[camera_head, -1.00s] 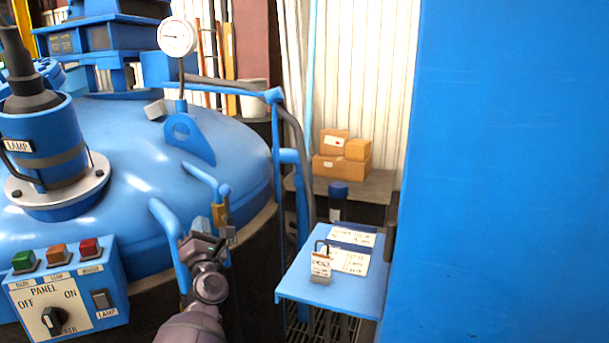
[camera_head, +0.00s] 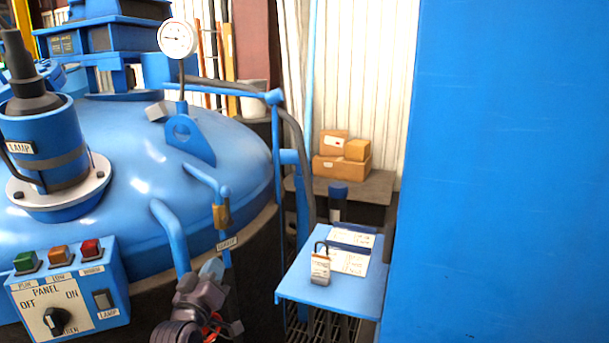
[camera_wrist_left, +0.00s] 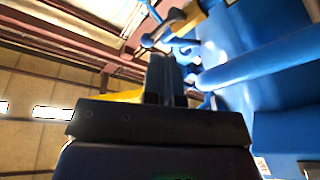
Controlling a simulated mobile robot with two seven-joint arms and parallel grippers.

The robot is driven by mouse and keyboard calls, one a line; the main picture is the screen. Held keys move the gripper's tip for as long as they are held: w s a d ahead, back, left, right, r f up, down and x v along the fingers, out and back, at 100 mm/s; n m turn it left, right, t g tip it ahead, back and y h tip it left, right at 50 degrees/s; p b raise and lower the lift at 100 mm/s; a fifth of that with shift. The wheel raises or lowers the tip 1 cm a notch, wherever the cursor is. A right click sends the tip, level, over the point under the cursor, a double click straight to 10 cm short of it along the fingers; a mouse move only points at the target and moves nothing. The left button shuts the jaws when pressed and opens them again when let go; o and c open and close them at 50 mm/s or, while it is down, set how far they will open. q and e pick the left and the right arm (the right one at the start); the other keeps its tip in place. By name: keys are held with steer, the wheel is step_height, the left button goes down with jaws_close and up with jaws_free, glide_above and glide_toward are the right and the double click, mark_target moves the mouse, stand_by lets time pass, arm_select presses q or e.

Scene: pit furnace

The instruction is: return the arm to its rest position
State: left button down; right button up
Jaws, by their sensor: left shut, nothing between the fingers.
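My left gripper (camera_head: 212,268) is low in the middle of the head view, in front of the blue furnace lid (camera_head: 120,150). It is below the brass-coloured fitting (camera_head: 221,215) on the blue pipe and apart from it. In the left wrist view the fingers (camera_wrist_left: 166,78) stand together, shut and empty, with blue pipes to their right. My right gripper is in neither view.
A control panel (camera_head: 62,300) with coloured buttons and a knob is at the lower left. A blue shelf (camera_head: 300,285) right of my arm holds a padlock (camera_head: 320,268) and papers. A large blue wall (camera_head: 510,170) fills the right side. Boxes (camera_head: 342,165) stand behind.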

arm_select(q)
steer(key=s+a+f+m+g+y, duration=0.1)
steer(key=s+a+f+m+g, duration=0.1)
steer(key=s+f, duration=0.6)
steer(key=s+a+f+m+g+y+p, duration=0.1)
steer(key=s+a+f+g, duration=0.2)
steer(key=s+f, duration=0.5)
steer(key=s+a+f+m+g+y, duration=0.1)
steer(key=s+f, duration=0.8)
steer(key=s, duration=1.2)
steer(key=a+m+g, duration=0.1)
steer(key=a+g, duration=0.1)
steer(key=g, duration=0.1)
steer(key=shift+s+m, duration=0.3)
